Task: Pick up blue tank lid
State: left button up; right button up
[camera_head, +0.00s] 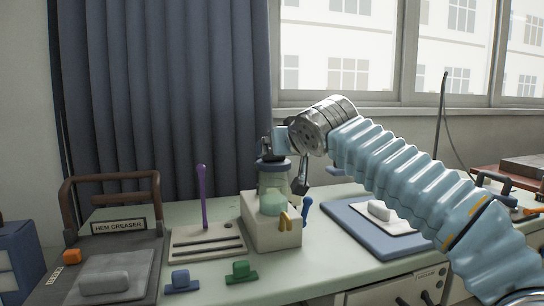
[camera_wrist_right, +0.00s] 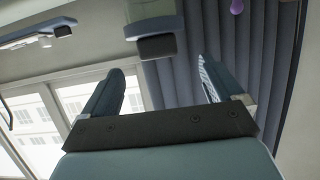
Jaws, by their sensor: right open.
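In the head view the tank is a clear jar (camera_head: 273,183) with a dark blue lid (camera_head: 272,164) on top, standing at the back of a beige block. My right gripper (camera_head: 266,146) is just above the lid, coming in from the right; the head view does not settle whether they touch. In the right wrist view, which looks upside down, the two fingers (camera_wrist_right: 158,72) are wide apart with nothing between them. A dark blunt end, probably the lid (camera_wrist_right: 157,47), shows past the fingertips at upper middle, seemingly apart from them. My left gripper is not in view.
The beige block (camera_head: 272,234) also holds a green piece and small yellow and blue pegs. A purple stick (camera_head: 203,195) stands upright to its left. A blue mat (camera_head: 352,226) with a white block lies right. A hem creaser (camera_head: 112,250) stands far left. Curtain and window are behind.

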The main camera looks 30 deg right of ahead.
aim_at(273, 161)
jog(key=p+x, duration=0.2)
jog(key=x, duration=0.6)
jog(key=shift+w+d, duration=0.1)
jog(key=shift+d, duration=0.15)
jog(key=shift+w+f, duration=0.1)
jog(key=shift+w, duration=0.2)
jog(key=shift+c, duration=0.2)
jog(key=c, duration=1)
